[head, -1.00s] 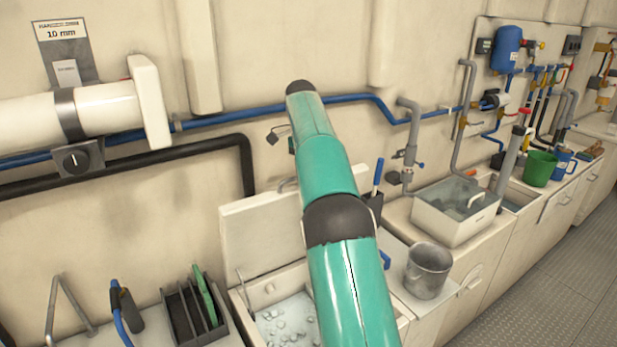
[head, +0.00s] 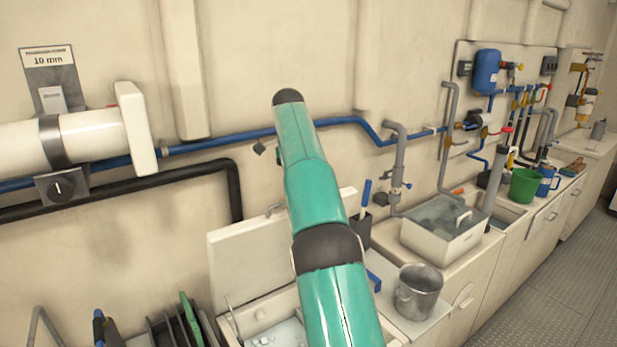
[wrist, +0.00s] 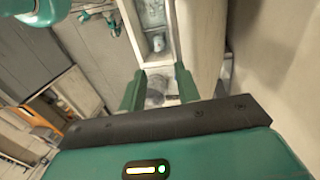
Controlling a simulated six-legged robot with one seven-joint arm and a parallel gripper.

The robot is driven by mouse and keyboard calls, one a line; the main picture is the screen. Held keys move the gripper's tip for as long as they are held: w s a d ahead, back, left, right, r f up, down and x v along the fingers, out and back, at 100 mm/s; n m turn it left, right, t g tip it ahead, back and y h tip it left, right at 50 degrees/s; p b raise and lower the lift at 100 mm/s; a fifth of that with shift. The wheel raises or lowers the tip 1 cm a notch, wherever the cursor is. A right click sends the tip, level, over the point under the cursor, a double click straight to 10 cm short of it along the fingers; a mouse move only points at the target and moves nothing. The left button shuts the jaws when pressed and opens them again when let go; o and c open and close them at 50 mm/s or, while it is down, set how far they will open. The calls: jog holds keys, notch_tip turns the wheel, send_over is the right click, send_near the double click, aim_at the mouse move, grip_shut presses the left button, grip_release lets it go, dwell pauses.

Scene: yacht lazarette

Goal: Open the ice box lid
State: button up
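The ice box lid (head: 245,262) is a cream panel in the head view. It stands raised, tilted back near the wall behind the ice box (head: 232,325), with a thin stay at its left side. Pale ice (head: 278,334) shows in the open box at the bottom edge. My teal arm hides part of the lid and box. My gripper is hidden in the head view. In the wrist view my gripper (wrist: 160,88) has its two teal fingers spread apart, with nothing visibly held between them.
A metal pot (head: 419,292) stands on the counter right of the ice box. A sink basin (head: 440,236), a green bucket (head: 525,186) and a blue mug (head: 547,182) are farther right. A rack (head: 175,328) is left. Pipes (head: 340,120) run along the wall. Floor (head: 555,275) is clear at right.

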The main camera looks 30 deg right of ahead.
jog(key=s+a+r, duration=0.4)
jog(key=s+r, duration=0.5)
jog(key=s, duration=0.3)
jog(key=shift+s, duration=0.4)
